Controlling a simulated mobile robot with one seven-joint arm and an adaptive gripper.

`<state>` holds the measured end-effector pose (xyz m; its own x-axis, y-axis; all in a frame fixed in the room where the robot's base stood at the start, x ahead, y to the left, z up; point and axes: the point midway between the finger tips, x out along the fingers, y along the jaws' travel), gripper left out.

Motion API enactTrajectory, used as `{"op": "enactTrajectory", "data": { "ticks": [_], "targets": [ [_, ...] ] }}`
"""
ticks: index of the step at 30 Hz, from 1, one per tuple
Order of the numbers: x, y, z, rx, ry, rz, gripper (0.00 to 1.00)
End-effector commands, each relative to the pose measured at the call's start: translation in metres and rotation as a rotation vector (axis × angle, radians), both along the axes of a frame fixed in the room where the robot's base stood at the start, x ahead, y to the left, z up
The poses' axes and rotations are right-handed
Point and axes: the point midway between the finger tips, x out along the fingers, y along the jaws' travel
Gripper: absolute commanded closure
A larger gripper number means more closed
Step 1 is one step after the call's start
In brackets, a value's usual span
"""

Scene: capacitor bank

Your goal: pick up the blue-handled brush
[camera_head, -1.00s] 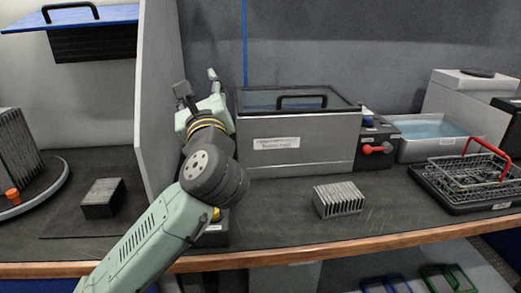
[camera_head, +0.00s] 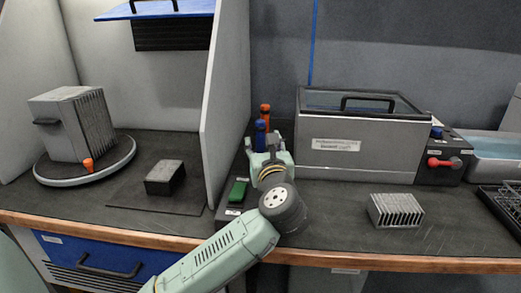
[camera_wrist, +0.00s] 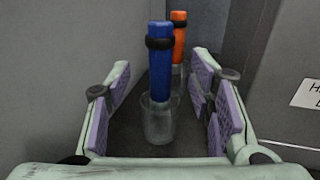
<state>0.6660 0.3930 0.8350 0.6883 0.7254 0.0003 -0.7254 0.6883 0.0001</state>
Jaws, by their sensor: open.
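The blue-handled brush (camera_wrist: 160,62) stands upright in a clear cup (camera_wrist: 158,120) in the wrist view, with a black band round its handle. Its lower end is inside the cup. In the head view the blue handle (camera_head: 260,135) shows just beyond my gripper (camera_head: 268,157). In the wrist view my gripper (camera_wrist: 160,95) is open, its purple-padded fingers to the left and right of the brush and apart from it. An orange-handled tool (camera_wrist: 179,38) stands behind the blue one; it also shows in the head view (camera_head: 265,112).
A white partition (camera_head: 226,90) stands close on the left and a grey lidded box (camera_head: 360,160) on the right, leaving a narrow gap. A finned metal block (camera_head: 396,210) lies in front of the box. A green-topped item (camera_head: 238,190) sits left of my arm.

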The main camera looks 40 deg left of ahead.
Motion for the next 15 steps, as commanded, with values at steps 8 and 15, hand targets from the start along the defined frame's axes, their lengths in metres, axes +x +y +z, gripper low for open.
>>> {"op": "enactTrajectory", "data": {
  "ticks": [8, 15],
  "targets": [
    [0.029, 0.031, 0.001, 0.000, 0.000, 0.001, 0.52],
    [0.034, 0.036, 0.001, 0.001, -0.001, 0.000, 0.52]
  ]
}}
